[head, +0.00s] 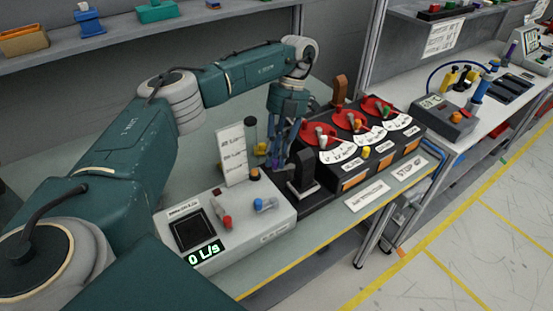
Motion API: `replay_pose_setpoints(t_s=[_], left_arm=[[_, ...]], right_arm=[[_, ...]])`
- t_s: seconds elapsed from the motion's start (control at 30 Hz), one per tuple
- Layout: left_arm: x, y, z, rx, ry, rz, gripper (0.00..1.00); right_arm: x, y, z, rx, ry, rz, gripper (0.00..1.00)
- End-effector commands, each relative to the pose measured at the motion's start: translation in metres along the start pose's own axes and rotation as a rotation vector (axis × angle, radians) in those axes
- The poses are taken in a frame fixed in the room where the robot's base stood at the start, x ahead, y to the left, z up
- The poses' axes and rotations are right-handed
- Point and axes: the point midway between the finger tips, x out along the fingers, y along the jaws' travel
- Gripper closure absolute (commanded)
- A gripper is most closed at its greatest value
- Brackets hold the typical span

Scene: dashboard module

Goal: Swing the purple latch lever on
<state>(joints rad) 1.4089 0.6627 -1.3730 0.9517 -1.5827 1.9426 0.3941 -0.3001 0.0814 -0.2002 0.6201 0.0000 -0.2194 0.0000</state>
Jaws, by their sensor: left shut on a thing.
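My left arm reaches across the bench from the left, and its gripper (279,157) points down beside the black upright bracket (301,169) at the left end of the dashboard module (345,172). A little purple, apparently the latch lever (276,162), shows at the fingertips. The fingers are shut on it, and they and the bracket hide most of it. I cannot tell its exact angle. My right gripper is not in view.
Right of the gripper are red dials (351,121) with knobs and a brown upright handle (339,92). In front is a grey box (240,225) with a display reading "0 L/s". A white label board (232,155) stands close left of the gripper.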

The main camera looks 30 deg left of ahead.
Motion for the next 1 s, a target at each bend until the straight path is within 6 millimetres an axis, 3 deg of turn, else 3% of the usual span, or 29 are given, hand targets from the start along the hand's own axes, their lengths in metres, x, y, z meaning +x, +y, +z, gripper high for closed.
replay_pose_setpoints(t_s=[1.0], left_arm=[[-0.018,0.002,0.033,0.854,-0.003,0.359,1.0]], right_arm=[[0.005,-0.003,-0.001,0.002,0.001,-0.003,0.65]])
